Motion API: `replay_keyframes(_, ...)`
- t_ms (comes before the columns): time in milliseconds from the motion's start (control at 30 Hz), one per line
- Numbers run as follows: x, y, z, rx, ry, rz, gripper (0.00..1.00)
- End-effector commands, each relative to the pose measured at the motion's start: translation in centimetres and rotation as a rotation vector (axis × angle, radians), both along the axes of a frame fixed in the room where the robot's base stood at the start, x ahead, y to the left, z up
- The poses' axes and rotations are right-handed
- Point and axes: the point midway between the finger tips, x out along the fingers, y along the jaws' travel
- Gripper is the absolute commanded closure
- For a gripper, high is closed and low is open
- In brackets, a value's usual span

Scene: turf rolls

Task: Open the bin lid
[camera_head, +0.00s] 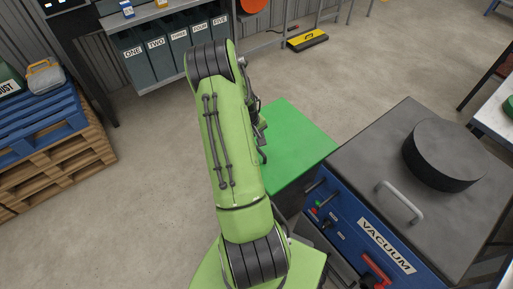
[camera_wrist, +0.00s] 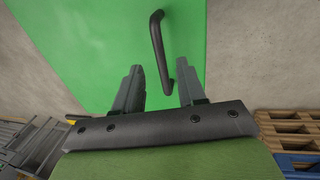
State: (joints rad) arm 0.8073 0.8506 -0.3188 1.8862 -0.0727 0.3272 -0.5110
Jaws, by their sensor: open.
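The bin lid (camera_head: 297,143) is a flat bright green panel to the right of my arm in the head view, and it looks closed. The lid (camera_wrist: 90,45) fills much of the wrist view. Its dark bar handle (camera_wrist: 158,45) stands out from the green surface beyond my fingers. My gripper (camera_wrist: 158,72) is open and empty, with the near end of the handle showing between its two fingers. I cannot tell how far the fingers are from the handle in depth. In the head view my arm hides most of the gripper and part of the lid.
A blue vacuum unit (camera_head: 345,235) with a grey top, a pale handle (camera_head: 400,203) and a black round block (camera_head: 444,158) stands close on the right. Stacked pallets (camera_head: 50,150) are at left. Labelled bins (camera_head: 165,50) stand on the back shelf. Bare floor lies between.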

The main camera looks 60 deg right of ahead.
Motion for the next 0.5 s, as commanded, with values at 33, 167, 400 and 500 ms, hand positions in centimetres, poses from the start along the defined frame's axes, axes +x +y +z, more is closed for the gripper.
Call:
replay_keyframes(33,-0.2,-0.1,-1.4,0.002,0.002,-0.002,0.6)
replay_keyframes(167,-0.3,-0.5,-3.1,0.002,0.001,-0.001,0.6)
replay_keyframes(400,-0.3,-0.7,-3.7,0.0,-0.001,0.0,0.6)
replay_keyframes(500,-0.3,-0.7,-3.6,0.0,-0.001,0.0,0.6)
